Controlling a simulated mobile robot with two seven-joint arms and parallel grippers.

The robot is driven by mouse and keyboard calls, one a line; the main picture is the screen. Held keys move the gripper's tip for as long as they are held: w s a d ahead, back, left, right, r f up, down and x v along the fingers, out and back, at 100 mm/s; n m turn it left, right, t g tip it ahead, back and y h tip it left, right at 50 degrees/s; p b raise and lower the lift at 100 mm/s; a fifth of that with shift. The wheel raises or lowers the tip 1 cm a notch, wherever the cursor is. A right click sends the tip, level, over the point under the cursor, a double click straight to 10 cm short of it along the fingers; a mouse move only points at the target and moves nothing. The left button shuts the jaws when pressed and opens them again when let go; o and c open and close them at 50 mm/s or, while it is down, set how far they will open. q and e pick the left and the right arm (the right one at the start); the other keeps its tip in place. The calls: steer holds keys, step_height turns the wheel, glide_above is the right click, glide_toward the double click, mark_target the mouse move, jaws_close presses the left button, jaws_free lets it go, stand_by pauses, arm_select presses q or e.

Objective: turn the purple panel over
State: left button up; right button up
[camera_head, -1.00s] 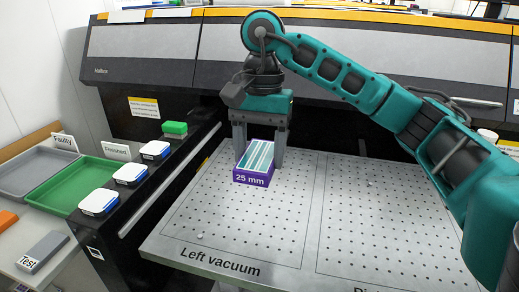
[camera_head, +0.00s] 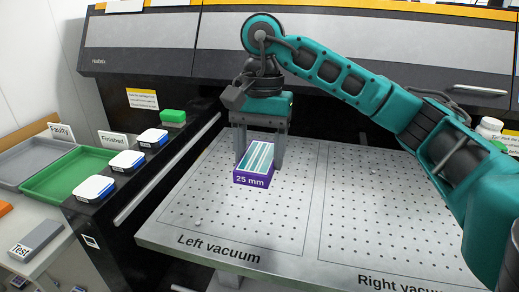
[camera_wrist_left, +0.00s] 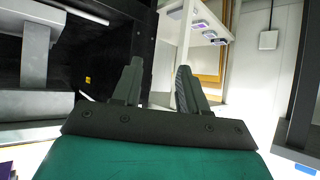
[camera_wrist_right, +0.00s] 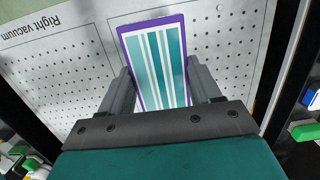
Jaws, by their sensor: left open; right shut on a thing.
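The purple panel (camera_head: 253,179) is a block marked "25 mm" on its front side, with a teal and white striped top face. It stands on the left vacuum area of the perforated table. My right gripper (camera_head: 260,160) points down and is shut on the panel, one finger on each side. In the right wrist view the panel (camera_wrist_right: 158,65) shows its striped face and purple border between the fingers (camera_wrist_right: 162,90). My left gripper (camera_wrist_left: 155,88) is open and empty in the left wrist view, away from the panel. The left arm is outside the head view.
The perforated table (camera_head: 290,225) is clear around the panel. A grey tray (camera_head: 30,160) and a green tray (camera_head: 75,175) lie at the left. The machine (camera_head: 330,50) stands behind.

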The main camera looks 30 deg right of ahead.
mark_target(261, 152)
steer(key=o, duration=1.1)
steer(key=shift+o, duration=0.2)
step_height(261, 152, up, 2)
steer(key=shift+w+d+p, duration=0.1)
steer(key=shift+p, duration=0.25)
arm_select(q)
step_height(261, 152, up, 5)
steer(key=p, duration=0.4)
steer(key=shift+w+r, duration=0.1)
steer(key=shift+r, duration=0.05)
arm_select(e)
step_height(261, 152, up, 11)
steer(key=d, duration=0.1)
steer(key=shift+w, duration=0.4)
steer(key=shift+f, duration=0.1)
